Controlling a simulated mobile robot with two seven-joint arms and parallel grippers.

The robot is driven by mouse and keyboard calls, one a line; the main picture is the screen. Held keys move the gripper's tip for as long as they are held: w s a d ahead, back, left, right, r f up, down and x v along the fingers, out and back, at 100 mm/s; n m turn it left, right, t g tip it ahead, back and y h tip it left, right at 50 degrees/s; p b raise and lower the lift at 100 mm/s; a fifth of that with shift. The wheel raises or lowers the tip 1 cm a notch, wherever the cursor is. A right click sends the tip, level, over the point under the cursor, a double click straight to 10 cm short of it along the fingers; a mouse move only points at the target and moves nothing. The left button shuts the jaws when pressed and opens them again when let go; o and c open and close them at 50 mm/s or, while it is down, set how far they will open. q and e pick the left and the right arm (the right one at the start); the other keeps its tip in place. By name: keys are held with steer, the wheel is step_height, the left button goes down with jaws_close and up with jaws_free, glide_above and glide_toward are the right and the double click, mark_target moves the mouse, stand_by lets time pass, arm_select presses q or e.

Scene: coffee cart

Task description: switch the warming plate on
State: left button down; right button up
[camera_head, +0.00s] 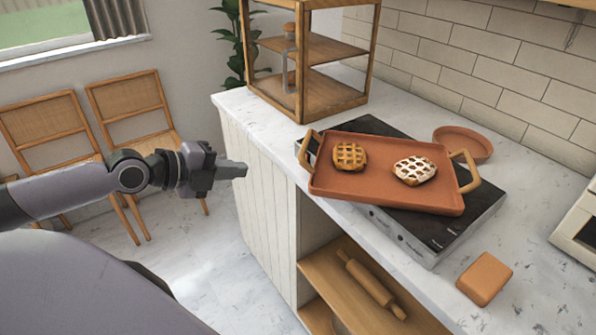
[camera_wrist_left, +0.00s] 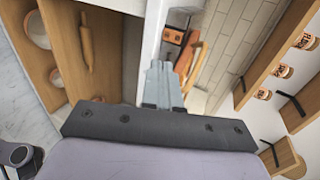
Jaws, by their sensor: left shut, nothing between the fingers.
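The warming plate (camera_head: 440,236) is a flat black-topped unit with a grey front side, on the white counter in the head view. A terracotta tray (camera_head: 385,195) with two tan handles rests on it and covers much of its top. Small marks or controls show on its front side, but I cannot tell their setting. My left gripper (camera_head: 243,170) is shut and empty, in the air left of the counter and apart from the plate. Its closed fingers show in the left wrist view (camera_wrist_left: 160,75). My right gripper is not in view.
A round terracotta dish (camera_head: 463,143) sits behind, and an orange-brown block (camera_head: 484,278) in front. A wooden shelf unit (camera_head: 299,70) stands at the counter's far end. A rolling pin (camera_head: 370,284) lies on a shelf below.

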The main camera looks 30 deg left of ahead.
arm_select(q)
steer(key=shift+w, duration=0.1)
stand_by(0.5)
steer(key=b, duration=0.3)
glide_toward(290, 165)
steer(key=shift+s+d, duration=0.95)
steer(key=shift+s, duration=0.05)
steer(key=shift+w+r+p+x, duration=0.1)
steer(key=shift+r+p+x, duration=0.15)
steer(key=shift+x, duration=1.15)
steer(key=shift+w+r+p+x, duration=0.15)
steer(key=shift+r+x, duration=0.2)
steer(key=shift+x, duration=1.05)
steer(key=shift+w+r+p+x, duration=0.15)
steer(key=shift+r+x, duration=0.15)
steer(key=shift+x, duration=1.1)
steer(key=shift+d, duration=0.2)
